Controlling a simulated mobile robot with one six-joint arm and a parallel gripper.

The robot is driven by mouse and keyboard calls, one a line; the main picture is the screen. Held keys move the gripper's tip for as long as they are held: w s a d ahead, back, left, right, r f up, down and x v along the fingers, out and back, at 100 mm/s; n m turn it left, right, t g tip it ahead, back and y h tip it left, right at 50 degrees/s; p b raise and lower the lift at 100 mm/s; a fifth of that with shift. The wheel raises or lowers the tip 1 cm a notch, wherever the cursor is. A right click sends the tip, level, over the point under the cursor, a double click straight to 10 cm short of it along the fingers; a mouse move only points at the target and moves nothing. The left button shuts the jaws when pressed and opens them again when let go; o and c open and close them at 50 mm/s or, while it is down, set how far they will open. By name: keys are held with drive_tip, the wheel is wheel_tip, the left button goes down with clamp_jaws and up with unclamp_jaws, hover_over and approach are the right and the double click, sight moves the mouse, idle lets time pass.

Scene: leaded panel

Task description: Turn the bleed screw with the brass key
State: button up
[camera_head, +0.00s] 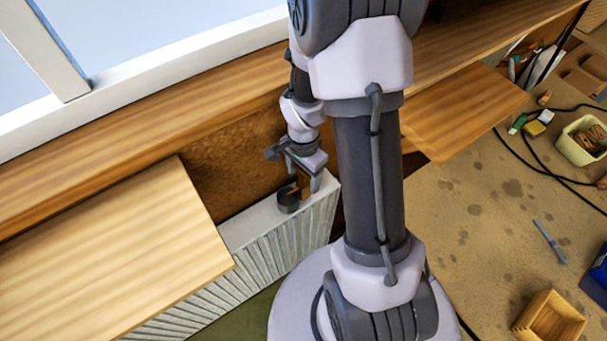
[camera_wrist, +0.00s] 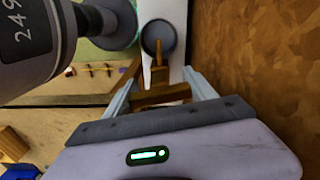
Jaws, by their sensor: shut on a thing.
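My gripper (camera_head: 303,180) is low over the top right end of the white ribbed radiator (camera_head: 275,240). In the wrist view its two pale fingers (camera_wrist: 160,92) are shut on the brass key (camera_wrist: 160,94), a brown-gold bar with a short stem. The stem points to a dark round fitting (camera_wrist: 158,36) on the radiator's white top. This fitting also shows in the head view (camera_head: 287,202), just below the fingers. The stem's end overlaps the fitting's edge in the picture; I cannot tell whether they touch. I cannot make out the bleed screw itself.
A wooden board (camera_head: 110,255) covers the radiator's left part. A long wooden sill (camera_head: 130,185) runs behind, under the window. Another wooden board (camera_head: 465,110) is at right.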

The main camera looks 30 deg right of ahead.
drive_tip(key=n, duration=0.4)
drive_tip(key=shift+n, duration=2.8)
idle(1.2)
